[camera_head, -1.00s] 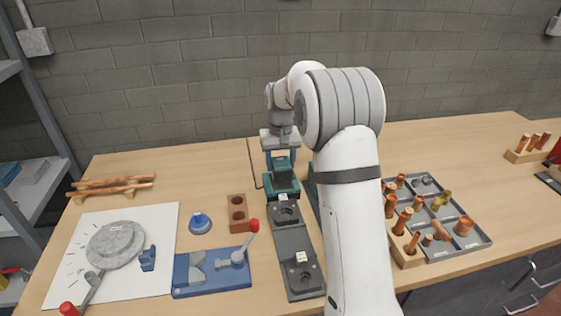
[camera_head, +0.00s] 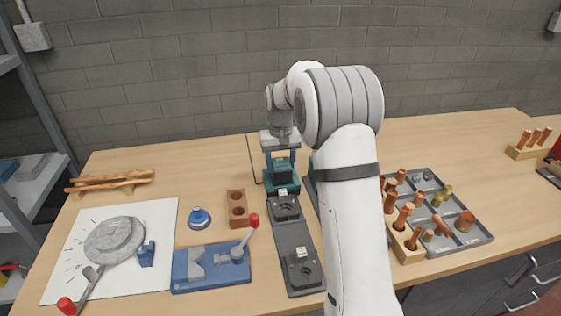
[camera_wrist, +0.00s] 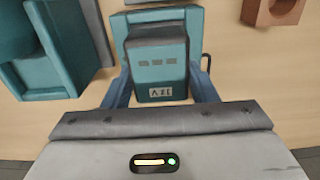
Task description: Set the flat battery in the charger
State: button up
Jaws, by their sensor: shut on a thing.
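The teal battery (camera_wrist: 158,62) is between the blue fingers of my gripper (camera_wrist: 160,90), and the gripper is shut on it. In the wrist view its dark, labelled end faces the camera. A teal base that looks like the charger (camera_wrist: 118,28) shows behind and around the battery. In the head view my gripper (camera_head: 281,158) points down with the battery (camera_head: 282,166) at this teal base (camera_head: 268,186). The battery is upright and at or just above the base. I cannot tell whether it is fully seated, as the contact is hidden.
A dark grey strip with round black stations (camera_head: 294,242) runs toward the front. A second teal unit (camera_wrist: 50,50) stands close beside, left in the wrist view. A brown block with holes (camera_head: 238,211) and a blue fixture (camera_head: 210,268) stand left. A grey fittings tray (camera_head: 480,235) is right.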

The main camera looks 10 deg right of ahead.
jog(key=shift+f+b, duration=0.45)
jog(key=shift+f, duration=0.45)
jog(key=o, duration=1.3)
notch_tip(320, 180, up, 7)
jog(key=shift+r, duration=0.2)
jog(key=s+r+t, duration=0.1)
jog(key=s+r, duration=0.2)
jog(key=s, duration=0.4)
jog(key=s+r, duration=0.2)
jog(key=s, duration=0.6)
jog(key=s+f, duration=0.2)
jog(key=s, duration=0.7)
jog(key=s+f+t, duration=0.1)
jog(key=s+f, duration=0.1)
jog(key=s, duration=0.8)
jog(key=shift+s+f+t, duration=0.3)
